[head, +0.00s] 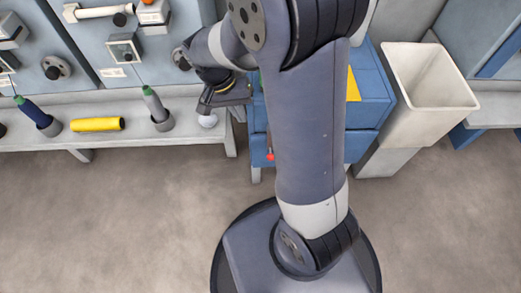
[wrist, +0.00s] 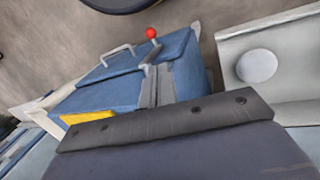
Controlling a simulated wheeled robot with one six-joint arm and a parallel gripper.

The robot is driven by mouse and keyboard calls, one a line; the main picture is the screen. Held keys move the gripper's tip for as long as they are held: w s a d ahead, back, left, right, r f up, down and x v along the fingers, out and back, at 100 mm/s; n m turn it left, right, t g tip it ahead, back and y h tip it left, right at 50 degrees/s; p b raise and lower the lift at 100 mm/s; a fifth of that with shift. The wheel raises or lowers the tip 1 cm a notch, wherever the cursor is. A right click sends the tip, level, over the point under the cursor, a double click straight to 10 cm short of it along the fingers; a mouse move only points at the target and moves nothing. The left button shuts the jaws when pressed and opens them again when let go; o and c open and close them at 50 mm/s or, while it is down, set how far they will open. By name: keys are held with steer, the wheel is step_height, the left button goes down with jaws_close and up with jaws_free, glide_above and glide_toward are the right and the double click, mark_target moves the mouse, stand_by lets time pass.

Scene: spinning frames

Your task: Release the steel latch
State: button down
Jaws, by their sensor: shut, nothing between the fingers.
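A steel latch (wrist: 152,58) with a red ball knob is on the blue cabinet in the wrist view. In the head view the red knob (head: 270,157) shows low on the cabinet front, just left of my arm, which hides part of the cabinet. My gripper (head: 205,108) is shut and empty, above the bench end, left of the cabinet and apart from the latch. In the wrist view my gripper (wrist: 165,122) is a dark bar across the lower part, overlapping the near side of the cabinet.
The blue cabinet (wrist: 120,85) has a pale handle and a yellow patch. A white round object (head: 208,120) is at the bench end. A cream bin (head: 415,110) stands right. The floor in front is clear.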

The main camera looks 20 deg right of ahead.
mark_target(270, 154)
steer(key=b+x, duration=0.6)
steer(key=x, duration=1.3)
steer(key=shift+b, duration=0.4)
steer(key=h+b, duration=0.1)
steer(key=d+g+h, duration=0.1)
steer(key=h, duration=0.1)
steer(key=d+f+h+b, duration=0.1)
steer(key=shift+s+b, duration=0.3)
steer(key=shift+s, duration=0.05)
steer(key=shift+d+r, duration=0.1)
steer(key=shift+r, duration=0.05)
